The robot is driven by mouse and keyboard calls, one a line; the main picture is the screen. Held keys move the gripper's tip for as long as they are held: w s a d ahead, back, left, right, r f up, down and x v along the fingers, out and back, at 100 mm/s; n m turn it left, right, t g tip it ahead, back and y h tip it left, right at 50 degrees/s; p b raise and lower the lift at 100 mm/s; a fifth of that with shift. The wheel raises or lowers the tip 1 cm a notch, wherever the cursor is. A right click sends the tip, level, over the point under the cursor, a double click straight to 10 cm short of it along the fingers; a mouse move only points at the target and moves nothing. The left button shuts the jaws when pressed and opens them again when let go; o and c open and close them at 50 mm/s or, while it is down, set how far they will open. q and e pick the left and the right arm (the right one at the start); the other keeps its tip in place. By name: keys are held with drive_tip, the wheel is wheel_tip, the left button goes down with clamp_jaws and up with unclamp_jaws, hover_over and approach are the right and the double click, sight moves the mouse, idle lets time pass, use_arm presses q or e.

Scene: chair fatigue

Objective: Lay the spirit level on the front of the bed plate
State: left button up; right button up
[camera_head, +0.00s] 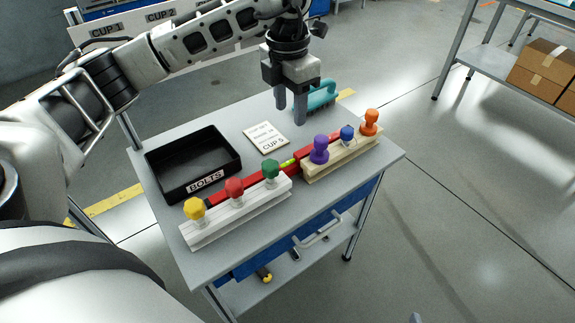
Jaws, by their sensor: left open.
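The spirit level (303,157) is a long red bar with a yellow-green vial near its middle. It lies on the grey cart top, behind a white rack and a wooden rack that hide parts of it. My left gripper (291,113) points down above the cart, farther back than the level, with its two fingers apart and nothing between them. I cannot make out the bed plate in this view. My right gripper is not in view.
A white rack (240,216) and a wooden rack (345,156) hold coloured knobs along the cart's front. A black BOLTS tray (203,183) stands left. A CUP 5 card (265,138) and a teal-handled brush (325,94) lie behind the level. Boxes (545,67) sit on a shelf at right.

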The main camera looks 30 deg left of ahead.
sight(288, 160)
use_arm(q)
drive_tip(key=f, duration=1.6)
drive_tip(key=shift+s+a, duration=0.1)
drive_tip(key=shift+a, duration=0.1)
drive_tip(key=shift+r, duration=0.1)
clamp_jaws()
